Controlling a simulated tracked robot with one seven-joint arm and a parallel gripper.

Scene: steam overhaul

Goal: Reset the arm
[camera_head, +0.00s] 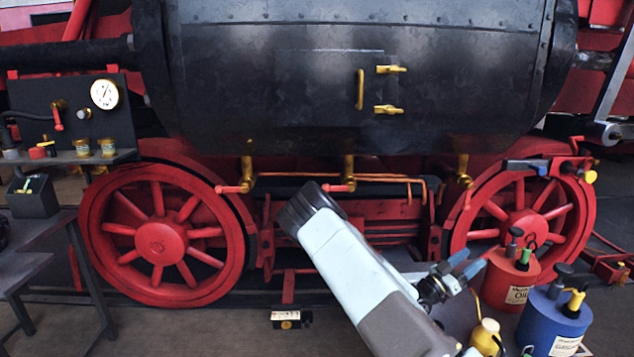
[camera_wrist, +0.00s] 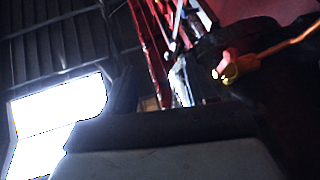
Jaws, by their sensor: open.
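My arm is folded in the lower middle of the head view, its white and grey links in front of the locomotive's red frame. My gripper (camera_head: 467,265) is at the right of the arm, with two blue fingertips spread apart and nothing visible between them. It points up and to the right, and in the picture lies just left of the red oil can (camera_head: 511,278). I cannot tell how near they are. In the wrist view, one of my own pale links fills the bottom, and no fingertips show.
The black boiler (camera_head: 350,85) with brass handles spans the top. Red wheels (camera_head: 160,238) stand on both sides. A blue can (camera_head: 553,318) and a yellow bottle (camera_head: 487,337) are at lower right. A gauge panel (camera_head: 75,110) stands left. The wrist view shows a bright window (camera_wrist: 58,105).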

